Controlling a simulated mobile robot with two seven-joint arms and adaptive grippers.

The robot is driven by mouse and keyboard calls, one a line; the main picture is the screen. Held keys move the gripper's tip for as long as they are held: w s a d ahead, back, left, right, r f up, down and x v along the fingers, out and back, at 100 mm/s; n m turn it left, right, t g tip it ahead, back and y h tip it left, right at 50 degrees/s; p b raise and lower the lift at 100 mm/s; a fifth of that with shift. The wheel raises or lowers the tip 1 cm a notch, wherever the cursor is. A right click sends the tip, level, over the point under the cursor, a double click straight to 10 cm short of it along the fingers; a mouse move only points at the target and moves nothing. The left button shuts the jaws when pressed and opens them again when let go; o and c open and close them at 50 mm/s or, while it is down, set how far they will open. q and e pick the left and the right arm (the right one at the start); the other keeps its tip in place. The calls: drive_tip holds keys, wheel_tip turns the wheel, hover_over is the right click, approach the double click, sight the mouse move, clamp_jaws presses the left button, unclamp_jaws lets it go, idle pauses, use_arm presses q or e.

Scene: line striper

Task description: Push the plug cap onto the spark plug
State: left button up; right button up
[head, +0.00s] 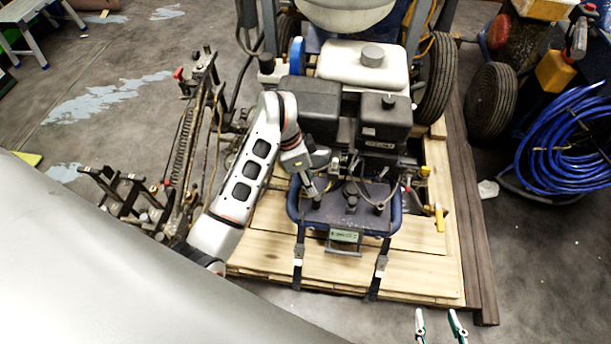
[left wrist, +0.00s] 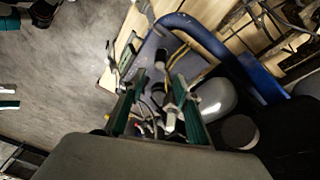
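My left gripper (head: 312,188) reaches in from the left over the left side of the engine. In the left wrist view its two green-padded fingers (left wrist: 156,88) stand apart. Dark cables and a small pale piece (left wrist: 169,122) show between or beyond them; I cannot tell whether the fingers touch anything. I cannot clearly identify the plug cap or the spark plug among the dark engine parts. A thin dark cable (head: 362,190) loops at the engine's front. My right gripper (head: 440,327) is open and empty at the bottom edge, away from the engine.
The striper's blue-framed front plate (head: 325,213) is strapped to a wooden pallet (head: 415,270). A white tank (head: 345,62) and black engine covers (head: 384,112) rise behind. A yellow-handled tool (head: 440,218) lies right. A blue hose coil (head: 560,150) lies far right.

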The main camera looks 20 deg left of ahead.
sight(315, 198)
use_arm(q)
drive_tip(key=b+x, duration=0.1)
drive_tip(key=x, duration=0.1)
drive_tip(key=b+x, duration=0.2)
drive_tip(key=x, duration=0.1)
drive_tip(key=shift+s+a+f, duration=0.15)
drive_tip(key=shift+s+f, duration=0.1)
drive_tip(key=shift+f, duration=0.15)
drive_tip(key=shift+b+x, duration=0.5)
drive_tip(key=shift+x, duration=0.3)
drive_tip(key=shift+w+d+f+b, duration=0.1)
drive_tip(key=shift+d+f+b, duration=0.25)
drive_tip(key=shift+f, duration=0.35)
drive_tip(key=shift+w+f, duration=0.1)
drive_tip(key=shift+w, duration=0.05)
use_arm(e)
drive_tip(key=shift+m+t+y, duration=0.3)
drive_tip(key=shift+t+y, duration=0.1)
drive_tip(key=shift+y, duration=0.2)
drive_tip(key=shift+w+a+r, duration=0.3)
drive_tip(key=shift+a+r, duration=0.05)
drive_tip(key=shift+a, duration=0.35)
drive_tip(key=shift+w+a+r, duration=0.3)
drive_tip(key=shift+a, duration=0.45)
drive_tip(key=shift+w+a+r, duration=0.3)
drive_tip(key=shift+a+r, duration=0.05)
drive_tip(key=shift+a, duration=0.35)
drive_tip(key=shift+s+d+f, duration=0.1)
drive_tip(key=shift+d, duration=0.05)
